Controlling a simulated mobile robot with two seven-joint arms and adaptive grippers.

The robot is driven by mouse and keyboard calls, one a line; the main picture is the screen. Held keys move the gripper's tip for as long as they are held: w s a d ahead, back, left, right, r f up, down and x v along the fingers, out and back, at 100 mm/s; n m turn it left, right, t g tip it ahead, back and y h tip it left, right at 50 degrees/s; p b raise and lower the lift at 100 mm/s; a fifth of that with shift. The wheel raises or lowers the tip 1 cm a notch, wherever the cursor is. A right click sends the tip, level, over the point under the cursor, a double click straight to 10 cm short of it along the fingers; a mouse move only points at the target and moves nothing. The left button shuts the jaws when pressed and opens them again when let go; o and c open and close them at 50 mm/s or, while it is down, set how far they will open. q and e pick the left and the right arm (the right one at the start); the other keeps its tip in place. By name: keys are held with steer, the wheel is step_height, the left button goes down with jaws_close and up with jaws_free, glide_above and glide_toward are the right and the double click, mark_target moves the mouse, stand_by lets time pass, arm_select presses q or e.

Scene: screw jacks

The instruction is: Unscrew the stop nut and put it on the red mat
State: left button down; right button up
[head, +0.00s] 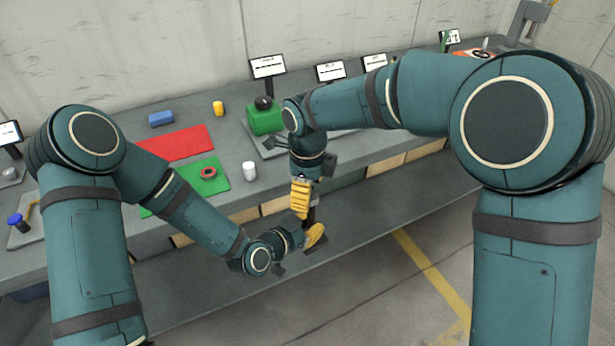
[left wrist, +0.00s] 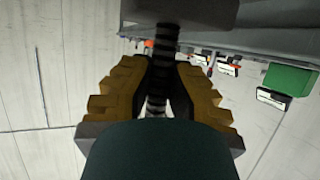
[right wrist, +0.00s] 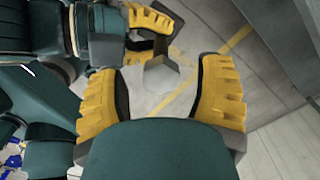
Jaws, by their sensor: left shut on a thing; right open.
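My left gripper (head: 315,236) is shut on a dark threaded spindle (left wrist: 158,85), held in the air in front of the bench. In the left wrist view the spindle runs between the yellow fingers to a dark block (left wrist: 190,12). My right gripper (head: 301,198) is open just above the left one. In the right wrist view a grey, flat-faced piece (right wrist: 160,78) shows between its spread fingers, apparently apart from them. I cannot tell whether this is the stop nut. The red mat (head: 178,144) lies on the bench and looks empty.
A green mat (head: 188,184) with a red ring (head: 208,172) lies in front of the red mat. The bench edge is behind my grippers.

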steer(key=shift+f, duration=0.55)
jaws_close()
